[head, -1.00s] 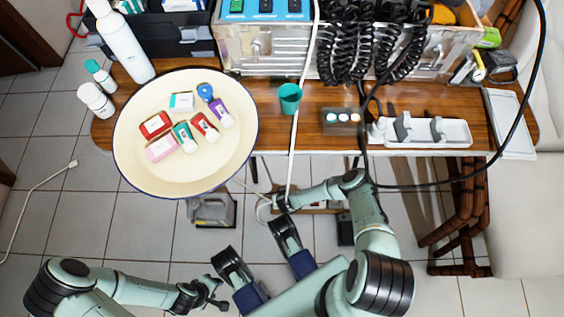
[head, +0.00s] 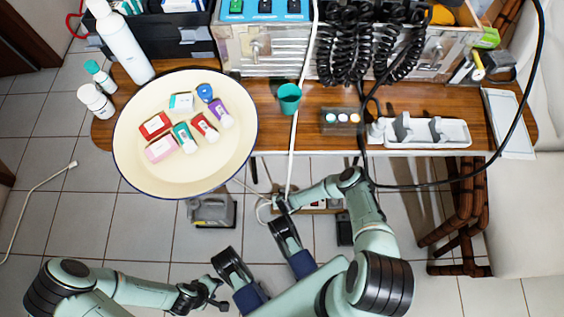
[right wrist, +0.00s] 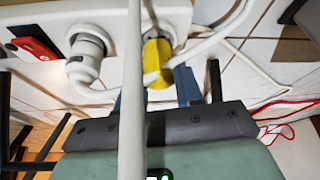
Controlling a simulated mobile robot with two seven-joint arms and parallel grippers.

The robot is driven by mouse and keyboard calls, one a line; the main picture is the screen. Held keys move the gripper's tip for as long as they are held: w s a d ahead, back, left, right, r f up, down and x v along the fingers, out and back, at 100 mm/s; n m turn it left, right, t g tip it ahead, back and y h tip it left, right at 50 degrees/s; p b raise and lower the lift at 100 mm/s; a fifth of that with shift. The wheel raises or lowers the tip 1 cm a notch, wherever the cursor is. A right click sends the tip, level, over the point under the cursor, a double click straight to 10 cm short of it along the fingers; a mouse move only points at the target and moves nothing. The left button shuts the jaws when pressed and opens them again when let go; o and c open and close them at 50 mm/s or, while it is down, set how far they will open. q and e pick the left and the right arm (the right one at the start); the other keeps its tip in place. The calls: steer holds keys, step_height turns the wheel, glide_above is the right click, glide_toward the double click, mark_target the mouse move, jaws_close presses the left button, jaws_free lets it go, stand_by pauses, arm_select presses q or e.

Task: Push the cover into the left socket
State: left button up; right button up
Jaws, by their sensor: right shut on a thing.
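The yellow cover (right wrist: 157,62) is between the fingertips of my right gripper (right wrist: 158,82), which is shut on it. The cover is at a round socket of the white power strip (right wrist: 121,16); how deep it sits cannot be told. In the head view the strip (head: 318,204) lies low under the table's front edge, with my right gripper (head: 281,204) at its left end. The cover cannot be made out there. My left gripper (head: 217,293) is open and empty over the floor, away from the strip.
A white plug (right wrist: 87,60) fills the socket left of the cover, beside a red switch (right wrist: 36,47). A white cable (right wrist: 134,110) hangs close in front of my right gripper. The wooden table (head: 270,133) with a basin (head: 125,165) stands above.

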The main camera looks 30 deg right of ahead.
steer(key=shift+f+b, duration=0.6)
steer(key=shift+f, duration=0.35)
stand_by(0.5)
steer(key=o, duration=1.1)
steer(key=shift+o, duration=0.2)
